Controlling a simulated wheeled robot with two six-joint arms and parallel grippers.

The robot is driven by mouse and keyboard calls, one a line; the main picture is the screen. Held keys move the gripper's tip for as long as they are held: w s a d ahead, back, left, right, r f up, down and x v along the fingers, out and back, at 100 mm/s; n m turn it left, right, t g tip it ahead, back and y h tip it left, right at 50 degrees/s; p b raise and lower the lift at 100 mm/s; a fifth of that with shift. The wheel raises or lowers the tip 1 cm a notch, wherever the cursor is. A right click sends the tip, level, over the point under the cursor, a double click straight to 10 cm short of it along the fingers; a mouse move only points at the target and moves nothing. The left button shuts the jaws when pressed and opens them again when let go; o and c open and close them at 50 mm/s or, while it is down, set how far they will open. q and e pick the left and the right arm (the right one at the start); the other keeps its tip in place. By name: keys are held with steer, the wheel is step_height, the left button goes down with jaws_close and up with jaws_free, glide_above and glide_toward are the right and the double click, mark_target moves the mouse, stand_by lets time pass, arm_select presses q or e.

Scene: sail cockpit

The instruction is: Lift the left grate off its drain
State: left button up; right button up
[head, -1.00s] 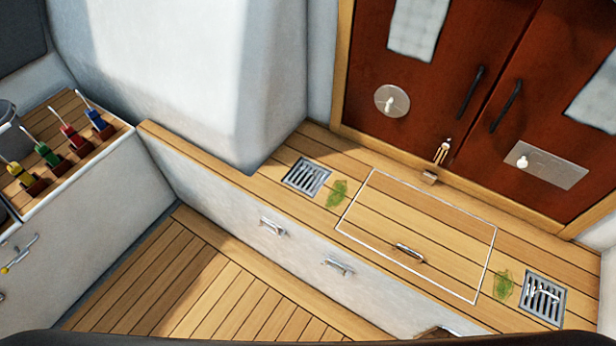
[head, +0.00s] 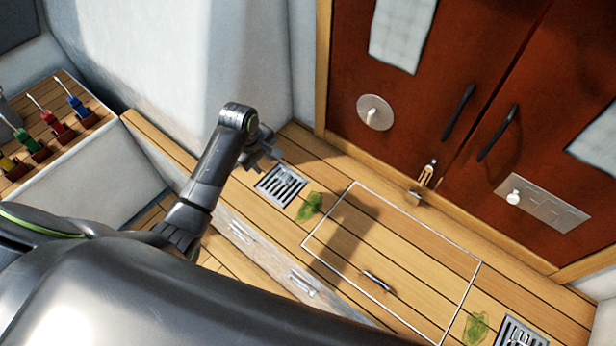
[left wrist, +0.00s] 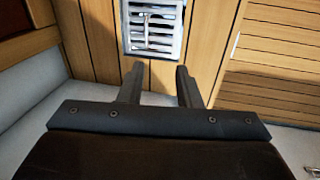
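The left grate (head: 280,186) is a slotted metal square set in its drain in the wooden bench top, left of a green clump of weed. It also shows at the top of the left wrist view (left wrist: 152,30), partly cut by the frame edge. My left gripper (head: 268,152) is above and behind the grate's upper left side. In the left wrist view its two fingers (left wrist: 158,72) are spread apart with nothing between them, just short of the grate. A light-coloured bar lies across the grate's top in that view. My right gripper is not in view.
Green weed (head: 309,205) lies beside the left grate. A white-outlined hatch (head: 400,258) with a handle is right of it. The second grate (head: 522,332) is at the lower right. Red doors (head: 440,90) stand behind. Coloured-handled tools (head: 58,127) are at far left.

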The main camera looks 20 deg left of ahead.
arm_select(q)
step_height(320, 180, up, 3)
steer(key=w+d, duration=0.2)
steer(key=b, duration=0.2)
glide_above(282, 180)
steer(key=s, duration=0.1)
step_height(282, 180, down, 11)
steer(key=shift+a+f, duration=0.1)
steer(key=shift+f, duration=0.9)
steer(key=shift+w+f+b, duration=0.25)
steer(key=shift+f+b, duration=0.05)
steer(key=shift+f, duration=0.65)
steer(key=shift+w+f+b, duration=0.2)
steer(key=shift+f+b, duration=0.05)
steer(key=shift+f, duration=0.7)
steer(key=shift+c, duration=0.3)
jaws_close()
